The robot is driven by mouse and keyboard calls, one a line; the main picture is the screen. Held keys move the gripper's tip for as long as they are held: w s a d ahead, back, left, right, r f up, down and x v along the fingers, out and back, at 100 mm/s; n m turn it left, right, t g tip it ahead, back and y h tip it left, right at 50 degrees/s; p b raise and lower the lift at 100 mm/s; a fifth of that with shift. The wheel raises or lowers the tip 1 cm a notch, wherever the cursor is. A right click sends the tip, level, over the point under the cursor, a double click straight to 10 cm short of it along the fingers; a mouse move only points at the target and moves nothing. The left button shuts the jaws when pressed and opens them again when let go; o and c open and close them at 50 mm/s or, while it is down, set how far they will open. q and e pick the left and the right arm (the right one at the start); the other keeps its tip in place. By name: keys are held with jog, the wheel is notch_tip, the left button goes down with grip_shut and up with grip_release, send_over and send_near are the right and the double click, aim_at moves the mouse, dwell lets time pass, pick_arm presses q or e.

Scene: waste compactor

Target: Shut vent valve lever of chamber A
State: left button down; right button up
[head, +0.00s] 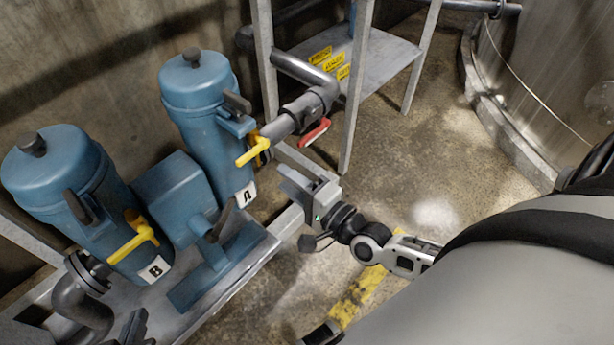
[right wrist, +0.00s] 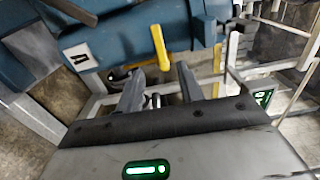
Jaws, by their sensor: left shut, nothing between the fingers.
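Chamber A (head: 200,95) is the blue canister at the back, with a white label "A" (head: 246,193) low on it. A yellow lever (head: 253,152) sits beside it at the grey pipe; in the right wrist view a yellow lever (right wrist: 160,47) stands just past the fingertips. A red lever (head: 314,132) is on the same pipe. I cannot tell from markings which is the vent valve. My right gripper (head: 290,185) is below and right of the yellow lever, apart from it, fingers spread and empty. My left gripper (head: 133,325) shows only partly at the bottom left, shut.
Chamber B (head: 65,185) stands at the left with its own yellow lever (head: 133,240) and black handle. A blue box (head: 178,190) is between the chambers. A metal frame with a shelf (head: 375,65) rises behind the pipe. Floor at right is clear.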

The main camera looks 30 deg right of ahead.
jog(key=shift+v, duration=2.25)
jog(key=shift+a, duration=0.1)
